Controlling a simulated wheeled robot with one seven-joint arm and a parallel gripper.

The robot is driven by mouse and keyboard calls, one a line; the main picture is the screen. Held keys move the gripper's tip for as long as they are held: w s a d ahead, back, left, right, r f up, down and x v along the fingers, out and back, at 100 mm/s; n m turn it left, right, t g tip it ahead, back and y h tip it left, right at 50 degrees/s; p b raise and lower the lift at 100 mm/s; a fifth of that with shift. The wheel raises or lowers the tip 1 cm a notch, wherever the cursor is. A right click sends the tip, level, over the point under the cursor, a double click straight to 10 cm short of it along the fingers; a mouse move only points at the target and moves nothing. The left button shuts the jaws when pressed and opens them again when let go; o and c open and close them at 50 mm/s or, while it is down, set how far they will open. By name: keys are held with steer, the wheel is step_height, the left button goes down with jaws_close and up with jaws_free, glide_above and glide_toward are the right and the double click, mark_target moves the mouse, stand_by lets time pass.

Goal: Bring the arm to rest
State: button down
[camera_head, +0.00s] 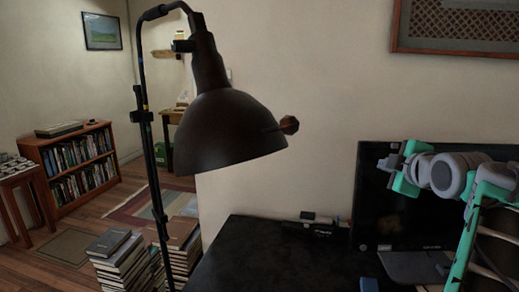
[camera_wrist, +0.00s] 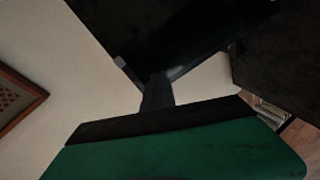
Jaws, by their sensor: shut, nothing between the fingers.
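My arm shows at the right of the head view, as teal and grey links bent in front of the monitor (camera_head: 372,215). Its fingers cannot be made out there, and no fingers show in the wrist view. The wrist view has a large dark panel (camera_wrist: 150,30) at the top and a dark neck (camera_wrist: 157,95) below it. A dark green surface (camera_wrist: 190,155) with a black edge fills the bottom; I cannot tell what it is. Nothing is seen held.
A black lamp (camera_head: 220,130) on a thin pole stands in front, left of my arm. The black desk (camera_head: 260,265) spreads below. Book stacks (camera_head: 120,262) stand on the floor at left, with a bookcase (camera_head: 75,165) behind. A lattice picture (camera_head: 460,25) hangs above the monitor.

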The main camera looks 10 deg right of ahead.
steer(key=s+a+f+m+g+y+p, duration=0.1)
steer(key=a+f+m+g+y+p, duration=0.25)
steer(key=a, duration=0.75)
steer(key=a+f+m+g+p, duration=0.2)
steer(key=a+f+m+p, duration=0.15)
steer(key=a+f, duration=0.45)
steer(key=s+a+f+m+g+p, duration=0.2)
steer(key=s+a+f, duration=0.1)
steer(key=s+a, duration=0.3)
steer(key=s+a+f+m+g+p, duration=0.2)
steer(key=s+a+f+g+p, duration=0.1)
steer(key=s+a, duration=0.3)
steer(key=shift+s+a+f, duration=0.25)
steer(key=shift+s+f, duration=0.25)
steer(key=shift+s, duration=0.7)
